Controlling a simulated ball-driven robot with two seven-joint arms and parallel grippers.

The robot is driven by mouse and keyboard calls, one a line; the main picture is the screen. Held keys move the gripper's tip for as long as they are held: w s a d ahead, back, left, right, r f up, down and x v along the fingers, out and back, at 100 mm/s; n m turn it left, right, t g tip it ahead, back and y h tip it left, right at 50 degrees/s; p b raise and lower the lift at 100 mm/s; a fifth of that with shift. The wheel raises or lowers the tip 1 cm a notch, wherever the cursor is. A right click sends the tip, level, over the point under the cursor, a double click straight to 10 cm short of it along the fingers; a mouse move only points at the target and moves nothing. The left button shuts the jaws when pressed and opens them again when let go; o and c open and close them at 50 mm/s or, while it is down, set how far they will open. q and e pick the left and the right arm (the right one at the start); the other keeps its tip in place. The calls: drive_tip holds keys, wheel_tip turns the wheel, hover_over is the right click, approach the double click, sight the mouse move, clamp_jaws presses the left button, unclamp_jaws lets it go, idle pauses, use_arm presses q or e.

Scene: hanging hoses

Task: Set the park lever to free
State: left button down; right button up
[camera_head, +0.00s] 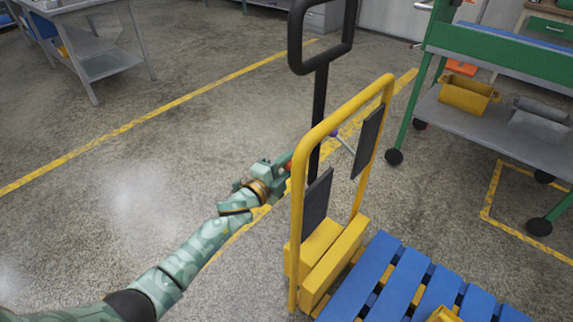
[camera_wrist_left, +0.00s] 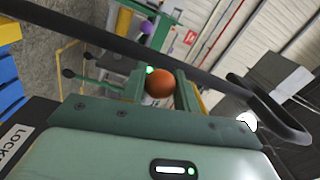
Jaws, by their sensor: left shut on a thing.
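My left gripper (camera_head: 286,168) reaches in from the left to the yellow frame of the cart (camera_head: 297,215). In the left wrist view its two fingers (camera_wrist_left: 160,85) are shut on an orange ball knob (camera_wrist_left: 160,84), likely the park lever's end. The knob shows as a small orange spot (camera_head: 288,165) in the head view. The lever's stem is hidden. A label reading "LOCKE", cut off by the frame edge (camera_wrist_left: 16,145), sits on a dark panel at the left wrist view's lower left. My right gripper is not in view.
A black upright handle (camera_head: 320,100) rises behind the frame. A purple-knobbed lever (camera_head: 336,134) stands on the frame's far side. Blue slats (camera_head: 405,285) lie at lower right. A green rack (camera_head: 500,40) is at the right. Floor at left is open.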

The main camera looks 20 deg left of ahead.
use_arm(q)
drive_tip(key=shift+d+r, duration=0.1)
drive_tip(key=shift+d, duration=0.05)
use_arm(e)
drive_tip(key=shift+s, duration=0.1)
use_arm(q)
drive_tip(key=c, duration=1.1)
unclamp_jaws()
drive_tip(key=shift+s, duration=0.1)
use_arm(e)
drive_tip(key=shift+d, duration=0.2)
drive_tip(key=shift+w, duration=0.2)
use_arm(q)
drive_tip(key=shift+s, duration=0.1)
drive_tip(key=shift+s+a+p, duration=0.2)
drive_tip(key=shift+s+p, duration=0.1)
drive_tip(key=shift+s, duration=0.05)
drive_tip(key=p+v, duration=0.4)
drive_tip(key=v, duration=1.1)
drive_tip(key=shift+s, duration=0.15)
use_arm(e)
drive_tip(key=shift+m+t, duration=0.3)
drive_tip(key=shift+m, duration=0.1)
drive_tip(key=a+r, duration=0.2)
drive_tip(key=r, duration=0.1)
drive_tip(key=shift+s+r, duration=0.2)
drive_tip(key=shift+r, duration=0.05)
